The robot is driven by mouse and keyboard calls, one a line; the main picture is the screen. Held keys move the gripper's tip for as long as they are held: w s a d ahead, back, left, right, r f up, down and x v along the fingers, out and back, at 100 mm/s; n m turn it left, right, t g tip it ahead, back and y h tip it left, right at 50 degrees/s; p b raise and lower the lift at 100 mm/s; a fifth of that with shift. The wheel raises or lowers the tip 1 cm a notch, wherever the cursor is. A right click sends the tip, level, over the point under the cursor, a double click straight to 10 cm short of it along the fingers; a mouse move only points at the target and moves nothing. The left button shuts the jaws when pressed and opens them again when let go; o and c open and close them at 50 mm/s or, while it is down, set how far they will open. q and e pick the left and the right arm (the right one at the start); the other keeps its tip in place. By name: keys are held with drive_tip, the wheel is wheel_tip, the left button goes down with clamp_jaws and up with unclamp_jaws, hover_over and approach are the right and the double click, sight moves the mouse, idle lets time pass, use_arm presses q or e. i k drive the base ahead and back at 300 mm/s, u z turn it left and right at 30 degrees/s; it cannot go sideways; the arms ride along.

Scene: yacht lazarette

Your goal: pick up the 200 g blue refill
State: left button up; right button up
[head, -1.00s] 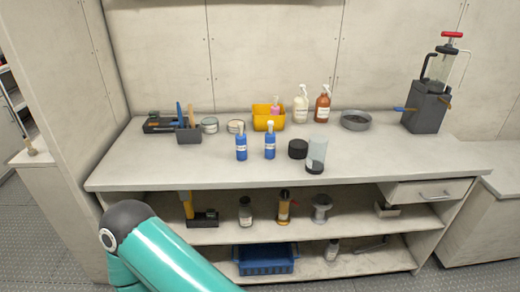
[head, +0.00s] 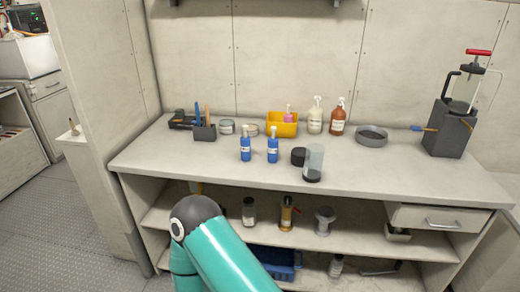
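Two small blue bottles with white tops and pale labels stand upright side by side on the workbench top. One is the left blue bottle (head: 245,149), the other the right blue bottle (head: 272,149). They look alike, and their labels are too small to read, so I cannot tell which is the 200 g refill. One teal arm of mine reaches up in front of the lower shelves. Neither gripper is in view.
A black lid (head: 298,157) and a clear cylinder (head: 313,163) stand right of the bottles. The bench front (head: 200,165) is clear.

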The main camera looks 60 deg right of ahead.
sight(245, 141)
drive_tip(key=u, duration=1.5)
drive_tip(key=i, duration=0.1)
drive_tip(key=z, duration=2.9)
drive_tip(key=i, duration=0.7)
drive_tip(key=u, duration=0.25)
drive_tip(key=k, duration=0.75)
drive_tip(key=z, duration=0.25)
drive_tip(key=i, duration=0.8)
drive_tip(key=u, duration=0.05)
